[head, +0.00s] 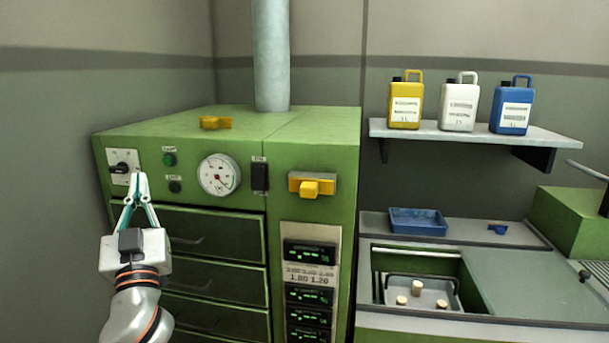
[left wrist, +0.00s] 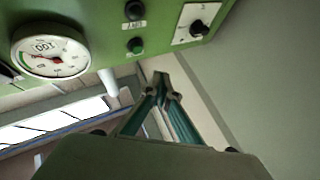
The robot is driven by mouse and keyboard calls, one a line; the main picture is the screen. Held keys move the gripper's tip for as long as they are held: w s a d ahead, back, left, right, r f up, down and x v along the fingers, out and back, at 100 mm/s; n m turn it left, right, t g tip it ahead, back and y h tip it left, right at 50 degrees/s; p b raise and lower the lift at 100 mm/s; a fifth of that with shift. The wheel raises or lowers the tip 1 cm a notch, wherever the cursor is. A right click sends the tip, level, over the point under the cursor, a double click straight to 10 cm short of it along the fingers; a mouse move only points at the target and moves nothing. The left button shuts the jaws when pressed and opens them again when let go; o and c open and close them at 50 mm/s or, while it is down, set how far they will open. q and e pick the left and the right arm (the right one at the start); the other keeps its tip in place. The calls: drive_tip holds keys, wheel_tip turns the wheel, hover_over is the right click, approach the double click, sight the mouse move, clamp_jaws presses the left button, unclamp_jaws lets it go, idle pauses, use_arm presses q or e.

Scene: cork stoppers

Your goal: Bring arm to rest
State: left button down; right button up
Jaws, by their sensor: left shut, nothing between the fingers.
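My left gripper (head: 140,182) is shut and empty, raised in front of the upper left of a green cabinet (head: 312,152). Its fingertips point up, close in the picture to a black rotary switch (head: 122,168) on a pale plate; I cannot tell whether they touch it. In the left wrist view the closed fingers (left wrist: 162,82) show apart from the switch (left wrist: 198,27), with nothing between them. My right gripper is not in view. Several cork stoppers (head: 417,287) stand in a grey tray (head: 433,298) sunk in the bench at the lower right.
The cabinet carries a round gauge (head: 219,174), a yellow handle (head: 311,187) and drawers (head: 212,255). A yellow piece (head: 215,123) lies on top beside a grey pipe (head: 271,55). A shelf (head: 470,133) holds three jugs. A blue tray (head: 418,222) sits on the bench ledge.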

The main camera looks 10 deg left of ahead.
use_arm(q)
drive_tip(key=s+a+f+m+g+h, duration=0.1)
drive_tip(key=s+f+m+g+h, duration=0.2)
drive_tip(key=f, duration=1)
drive_tip(key=s+a+f+m+g, duration=0.2)
drive_tip(key=s+f+g, duration=0.25)
drive_tip(key=f, duration=0.85)
drive_tip(key=s+d+f+m+g+h, duration=0.2)
drive_tip(key=s+f+m+g, duration=0.2)
drive_tip(key=s+f, duration=0.45)
drive_tip(key=s+d+f+m+g+h, duration=0.2)
drive_tip(key=s+f+m+g, duration=0.1)
drive_tip(key=s+f, duration=0.6)
drive_tip(key=w+d+f+n+t+h, duration=0.2)
drive_tip(key=d+f+h, duration=0.4)
drive_tip(key=d+f, duration=0.9)
drive_tip(key=shift+d+t+h, duration=0.4)
drive_tip(key=shift+d+t, duration=0.15)
drive_tip(key=shift+w, duration=0.1)
